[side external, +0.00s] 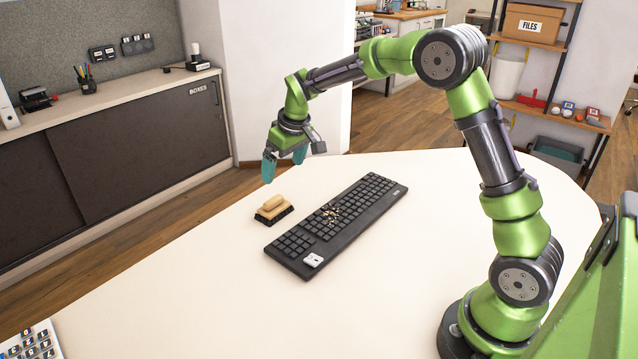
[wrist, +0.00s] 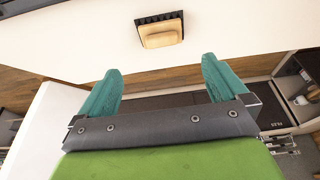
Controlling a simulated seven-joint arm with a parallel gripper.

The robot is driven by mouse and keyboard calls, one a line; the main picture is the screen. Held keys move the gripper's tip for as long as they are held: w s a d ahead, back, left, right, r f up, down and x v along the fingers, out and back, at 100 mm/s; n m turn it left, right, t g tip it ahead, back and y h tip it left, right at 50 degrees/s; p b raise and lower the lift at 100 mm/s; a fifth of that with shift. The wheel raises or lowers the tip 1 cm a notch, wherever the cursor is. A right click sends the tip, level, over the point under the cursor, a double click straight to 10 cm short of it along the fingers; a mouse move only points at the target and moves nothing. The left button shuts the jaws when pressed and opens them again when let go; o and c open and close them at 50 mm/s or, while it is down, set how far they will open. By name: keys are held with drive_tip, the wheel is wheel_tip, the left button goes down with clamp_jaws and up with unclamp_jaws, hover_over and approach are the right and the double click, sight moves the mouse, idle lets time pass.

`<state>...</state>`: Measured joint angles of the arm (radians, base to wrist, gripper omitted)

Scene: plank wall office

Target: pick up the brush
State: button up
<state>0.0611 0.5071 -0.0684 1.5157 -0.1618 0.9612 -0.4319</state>
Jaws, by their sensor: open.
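The brush (side external: 273,208) has a tan wooden top and dark bristles. It lies on the white table beside the left part of the black keyboard, bristles down. In the wrist view the brush (wrist: 160,30) shows near the top, beyond my fingertips. My gripper (side external: 284,168) has teal fingers and is above the table, higher than the brush and apart from it. In the wrist view my gripper (wrist: 158,75) is open, with nothing between its two fingers.
The black keyboard (side external: 350,218) lies right next to the brush, with small tan crumbs (side external: 332,216) and a white square piece (side external: 313,260) on it. A white-keyed device (side external: 32,343) is at the bottom left. The white table (side external: 190,290) is otherwise mostly clear.

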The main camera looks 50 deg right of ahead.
sight(273, 199)
drive_tip(key=x, duration=0.7)
drive_tip(key=shift+w+f, duration=0.15)
drive_tip(key=shift+f, duration=0.15)
drive_tip(key=x, duration=0.5)
drive_tip(key=shift+w+a+f, duration=0.1)
drive_tip(key=shift+w+f, duration=0.05)
drive_tip(key=shift+w, duration=0.3)
drive_tip(key=c, duration=0.9)
